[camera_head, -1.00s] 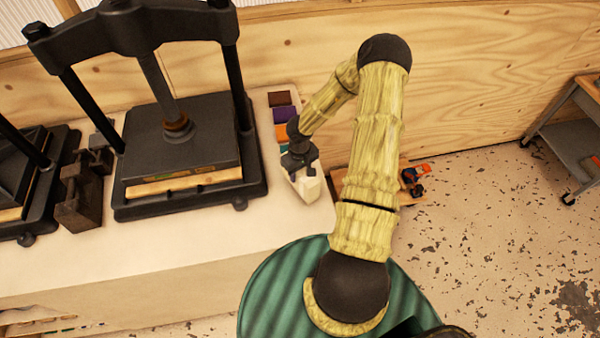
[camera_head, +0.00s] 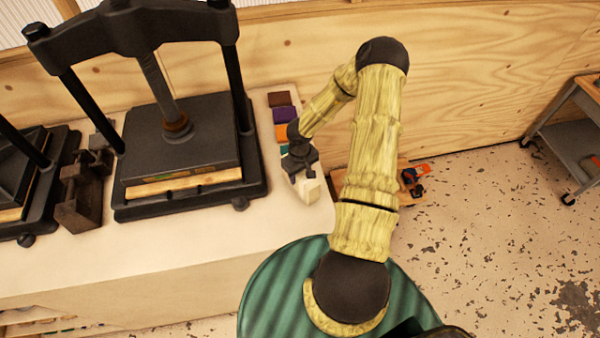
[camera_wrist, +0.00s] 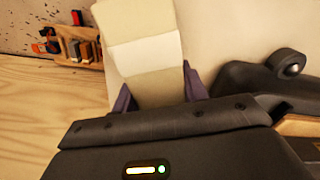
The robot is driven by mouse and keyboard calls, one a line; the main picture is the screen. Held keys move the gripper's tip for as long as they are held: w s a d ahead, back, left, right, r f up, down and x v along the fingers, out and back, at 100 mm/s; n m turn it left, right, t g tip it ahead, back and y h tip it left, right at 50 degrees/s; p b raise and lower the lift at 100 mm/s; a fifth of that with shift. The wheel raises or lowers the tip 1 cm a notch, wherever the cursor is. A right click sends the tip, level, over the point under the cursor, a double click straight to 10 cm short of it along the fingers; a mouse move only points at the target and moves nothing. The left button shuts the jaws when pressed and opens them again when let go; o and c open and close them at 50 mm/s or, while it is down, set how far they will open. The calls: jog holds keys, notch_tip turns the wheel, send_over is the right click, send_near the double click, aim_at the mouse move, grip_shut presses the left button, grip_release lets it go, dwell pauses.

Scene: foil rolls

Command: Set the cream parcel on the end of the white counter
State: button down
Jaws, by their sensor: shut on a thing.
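The cream parcel (camera_head: 308,189) is a small pale block at the right end of the white counter (camera_head: 270,230). My gripper (camera_head: 301,172) is shut on it, from the back side. In the wrist view the parcel (camera_wrist: 146,50) stands between the two dark purple fingertips (camera_wrist: 158,88), which touch its sides. The parcel is over the counter top, close to its right edge. I cannot tell whether its underside touches the counter.
A black press (camera_head: 180,150) stands on the counter to the left. Several coloured blocks (camera_head: 283,115) lie behind my gripper by the wooden wall. A wooden tool rack (camera_head: 413,190) is beyond the counter's right edge. A grey cart (camera_head: 575,140) stands far right.

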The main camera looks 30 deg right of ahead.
jog(key=shift+f, duration=0.1)
jog(key=c, duration=0.7)
grip_release()
notch_tip(320, 180, up, 17)
jog(key=shift+r, duration=0.2)
jog(key=shift+w, duration=0.1)
